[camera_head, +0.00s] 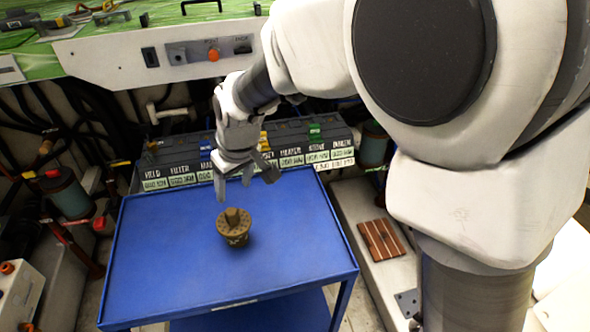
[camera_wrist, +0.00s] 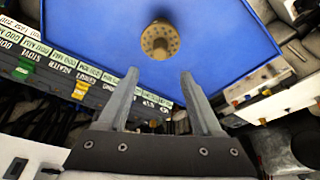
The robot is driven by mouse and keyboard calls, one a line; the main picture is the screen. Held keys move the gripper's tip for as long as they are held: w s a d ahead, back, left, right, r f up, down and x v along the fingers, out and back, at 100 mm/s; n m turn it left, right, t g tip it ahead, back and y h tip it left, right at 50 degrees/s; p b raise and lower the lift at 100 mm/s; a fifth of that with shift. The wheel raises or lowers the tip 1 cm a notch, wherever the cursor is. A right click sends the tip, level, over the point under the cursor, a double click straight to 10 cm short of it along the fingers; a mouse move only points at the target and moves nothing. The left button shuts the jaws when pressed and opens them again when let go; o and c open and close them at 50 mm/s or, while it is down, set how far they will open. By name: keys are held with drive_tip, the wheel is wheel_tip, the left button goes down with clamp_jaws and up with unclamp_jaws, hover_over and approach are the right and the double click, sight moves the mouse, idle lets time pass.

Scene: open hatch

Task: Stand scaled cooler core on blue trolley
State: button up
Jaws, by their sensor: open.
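The blue trolley (camera_head: 165,257) stands in the middle of the head view, and its top also shows in the wrist view (camera_wrist: 90,25). A brown cylindrical piece with a holed round flange and a knob on top, seemingly the scaled cooler core (camera_head: 234,229), stands upright on the trolley top. In the wrist view the core (camera_wrist: 160,40) lies beyond the fingertips, roughly centred between them. My gripper (camera_head: 245,185) is open and empty, above the trolley's far part, behind and above the core. The two fingers (camera_wrist: 160,80) are spread apart and do not touch it.
A slatted reddish-brown piece (camera_head: 381,239) lies on a pale ledge to the right. Hoses and a dark cylinder (camera_head: 68,195) are at left. The trolley top around the core is clear.

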drive_tip(key=s+d+r+m, duration=0.1)
drive_tip(key=d+r+m, duration=0.2)
drive_tip(key=d+r, duration=0.55)
drive_tip(key=s+d+r+m+t+h, duration=0.1)
drive_tip(key=s+d+m, duration=0.2)
drive_tip(key=s+d, duration=0.4)
drive_tip(key=s+d+r+m+t+h, duration=0.1)
drive_tip(key=s+d+r+m+t, duration=0.1)
drive_tip(key=s+d, duration=0.6)
drive_tip(key=d+m, duration=0.1)
drive_tip(key=d, duration=0.4)
drive_tip(key=shift+d+r+m, duration=0.15)
drive_tip(key=shift+d+m, duration=0.15)
drive_tip(key=shift+d, duration=0.1)
